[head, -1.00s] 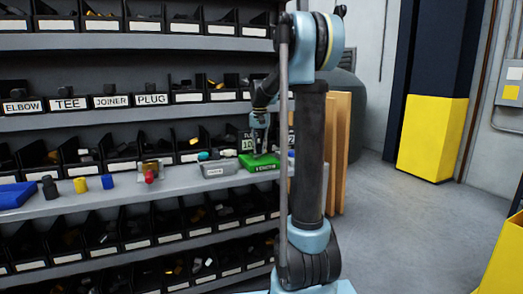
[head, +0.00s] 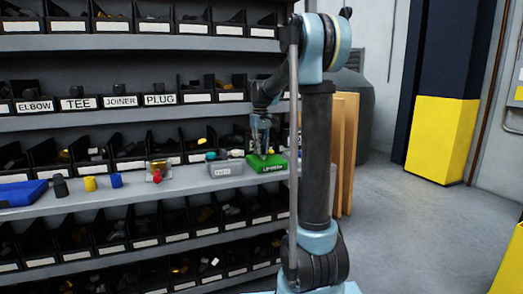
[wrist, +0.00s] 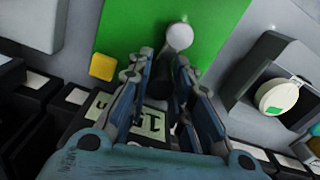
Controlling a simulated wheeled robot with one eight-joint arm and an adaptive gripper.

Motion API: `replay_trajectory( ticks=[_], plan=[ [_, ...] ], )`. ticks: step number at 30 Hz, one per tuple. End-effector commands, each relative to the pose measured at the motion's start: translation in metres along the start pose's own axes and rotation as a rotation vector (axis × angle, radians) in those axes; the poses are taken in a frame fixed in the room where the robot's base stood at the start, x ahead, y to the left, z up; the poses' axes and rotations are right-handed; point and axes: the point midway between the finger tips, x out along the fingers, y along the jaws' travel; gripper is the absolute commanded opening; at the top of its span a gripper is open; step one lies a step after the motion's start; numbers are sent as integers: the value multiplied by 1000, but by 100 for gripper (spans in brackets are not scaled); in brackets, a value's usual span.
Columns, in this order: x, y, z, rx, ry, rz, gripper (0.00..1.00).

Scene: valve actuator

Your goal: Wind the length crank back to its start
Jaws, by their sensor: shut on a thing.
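The green unit (head: 258,162) with a white label stands on the grey shelf in the head view, and its green face (wrist: 215,25) fills the top of the wrist view. My gripper (head: 263,153) reaches down to it, pointing downward. In the wrist view my gripper (wrist: 172,62) has its fingers closed around a dark handle (wrist: 158,88), which I take as the crank's grip. A pale round knob (wrist: 179,37) shows just beyond the fingertips. The fingers hide much of the crank, and its angle cannot be told.
A grey labelled tray (head: 225,170) stands just left of the green unit. A small fixture with a red part (head: 157,176), blue, yellow and black pieces and a blue tray (head: 22,194) lie farther left. Rows of black bins fill the shelves above and below.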

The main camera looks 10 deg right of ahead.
Motion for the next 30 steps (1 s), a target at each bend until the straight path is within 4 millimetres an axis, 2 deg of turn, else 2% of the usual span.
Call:
replay_trajectory(
  ticks=[17,18,20,21,30],
  plan=[
    [-1,0,-3,-34,5,2,0],
    [-1,0,-3,-33,5,2,24],
    [-1,-1,-2,-33,4,2,38],
    [-1,-1,-2,-33,4,1,41],
    [-1,-1,-1,-33,2,1,41]
  ],
)
